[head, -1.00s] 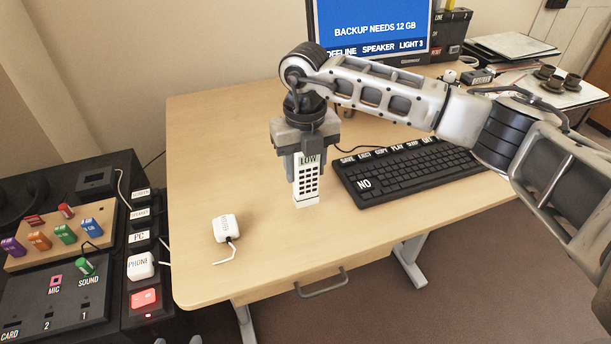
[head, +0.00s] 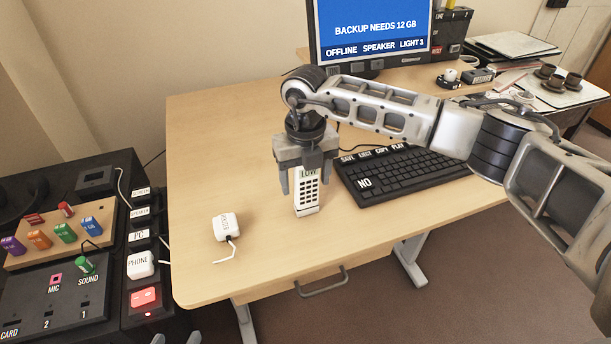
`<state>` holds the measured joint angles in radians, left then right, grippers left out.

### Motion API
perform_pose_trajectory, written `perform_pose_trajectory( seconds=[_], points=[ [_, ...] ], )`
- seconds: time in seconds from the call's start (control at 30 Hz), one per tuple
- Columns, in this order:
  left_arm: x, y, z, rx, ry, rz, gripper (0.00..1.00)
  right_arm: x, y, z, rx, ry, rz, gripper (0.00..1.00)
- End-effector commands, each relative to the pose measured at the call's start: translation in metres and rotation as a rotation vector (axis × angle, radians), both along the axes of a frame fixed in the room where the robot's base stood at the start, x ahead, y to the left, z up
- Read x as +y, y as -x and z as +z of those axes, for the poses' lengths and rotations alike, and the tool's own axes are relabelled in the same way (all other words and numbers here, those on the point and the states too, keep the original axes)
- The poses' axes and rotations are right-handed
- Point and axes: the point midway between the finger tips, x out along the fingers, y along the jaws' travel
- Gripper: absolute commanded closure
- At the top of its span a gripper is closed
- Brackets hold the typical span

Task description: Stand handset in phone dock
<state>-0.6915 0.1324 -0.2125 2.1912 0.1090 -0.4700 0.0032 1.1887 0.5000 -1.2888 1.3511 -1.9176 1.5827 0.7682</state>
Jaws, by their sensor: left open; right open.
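The white handset (head: 307,194), with dark keys and a "LOW" label, stands upright near the middle of the wooden desk. My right gripper (head: 306,179) points down over its upper part. Its jaws are open, with one finger on each side and a gap showing at the left finger. The handset's top is partly hidden by the gripper. I cannot clearly identify the phone dock; a dark slotted block (head: 95,180) sits on the black cabinet at the left. Only the fingertips of my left gripper (head: 178,339) show at the bottom edge, spread apart.
A black keyboard (head: 410,174) lies close to the handset's right. A white plug block (head: 226,227) with a cable lies to its left. A power strip with a "PHONE" plug (head: 140,264) is on the left cabinet. The monitor (head: 370,32) stands behind. The desk's left part is mostly clear.

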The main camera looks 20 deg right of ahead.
Motion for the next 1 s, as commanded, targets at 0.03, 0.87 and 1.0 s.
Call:
perform_pose_trajectory(
  seconds=[0.03,0.87,1.0],
  points=[
    [0.000,0.000,0.000,0.001,0.000,0.000,0.51,0.000,0.000,0.000,0.001,0.000,0.000,0.35],
    [0.000,0.004,-0.005,0.015,-0.004,0.000,0.51,0.000,0.000,0.121,0.000,0.000,0.000,0.35],
    [0.000,0.003,-0.002,0.010,-0.002,0.000,0.51,0.000,0.000,0.124,0.001,0.000,0.000,0.35]
  ],
)
